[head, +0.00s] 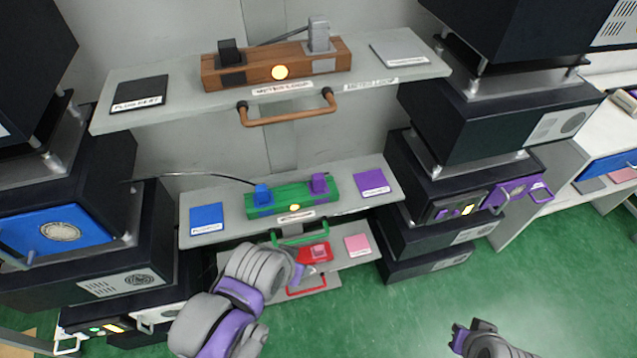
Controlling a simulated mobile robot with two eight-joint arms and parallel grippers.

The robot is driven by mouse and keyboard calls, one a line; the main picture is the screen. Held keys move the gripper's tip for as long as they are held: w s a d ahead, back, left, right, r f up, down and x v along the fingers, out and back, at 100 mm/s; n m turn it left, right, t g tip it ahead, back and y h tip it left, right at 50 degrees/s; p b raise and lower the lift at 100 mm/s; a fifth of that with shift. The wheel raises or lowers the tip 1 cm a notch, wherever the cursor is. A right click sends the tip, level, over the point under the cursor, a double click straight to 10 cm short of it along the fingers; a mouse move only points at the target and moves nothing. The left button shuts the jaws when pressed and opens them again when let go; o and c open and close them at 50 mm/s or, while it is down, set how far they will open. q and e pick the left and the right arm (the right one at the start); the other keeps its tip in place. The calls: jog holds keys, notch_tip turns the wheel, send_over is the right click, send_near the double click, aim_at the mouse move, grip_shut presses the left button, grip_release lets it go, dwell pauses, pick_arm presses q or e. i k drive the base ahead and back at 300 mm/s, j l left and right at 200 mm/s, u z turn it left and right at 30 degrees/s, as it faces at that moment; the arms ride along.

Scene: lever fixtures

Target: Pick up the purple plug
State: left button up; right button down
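The purple plug (319,183) stands upright at the right end of a green block (292,198) on the middle shelf. A blue plug (262,194) stands at the block's left end, with a dark cable leading off left. My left gripper (300,268) is in front of and below the green block, near the lower shelf, apart from the purple plug. Its fingers are mostly hidden behind its own arm. My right gripper (460,336) is low at the right over the green floor, far from the plug. Its fingers are too small to read.
A purple pad (372,183) and a blue pad (207,218) flank the green block. The upper shelf (160,70) holds a wooden block (277,62) with black and grey plugs and overhangs behind. The lower shelf holds a red block (314,252). Dark cabinets stand on both sides.

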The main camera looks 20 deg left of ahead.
aim_at(317, 181)
jog(key=j+u, duration=0.1)
jog(key=u, duration=0.25)
jog(key=j+u, duration=0.1)
jog(key=u, duration=0.25)
